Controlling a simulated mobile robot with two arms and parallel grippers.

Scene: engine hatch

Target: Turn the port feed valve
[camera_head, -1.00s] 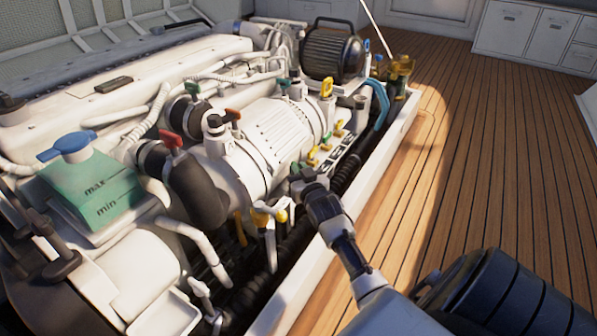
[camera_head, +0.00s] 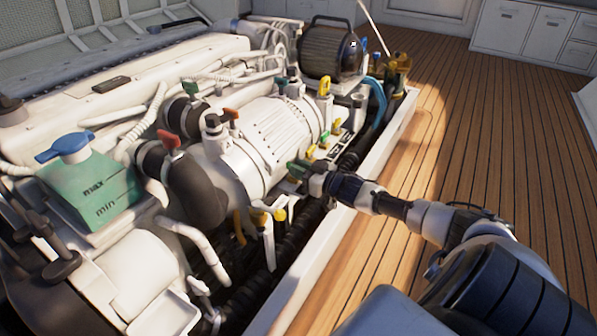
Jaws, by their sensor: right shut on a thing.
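A row of small valves with yellow and green handles (camera_head: 310,151) runs along the right side of the white engine. My right gripper (camera_head: 304,172) is shut on a green valve handle (camera_head: 296,167) at the near end of this row. The fingers partly cover this handle. I cannot tell from any label which valve is the port feed valve. My left gripper is not in view.
A red handle (camera_head: 169,138) and a yellow handle (camera_head: 324,86) stand elsewhere on the engine. A green coolant tank (camera_head: 95,190) is at the left. A white hatch edge (camera_head: 345,205) borders the engine. The wooden floor (camera_head: 500,130) is clear.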

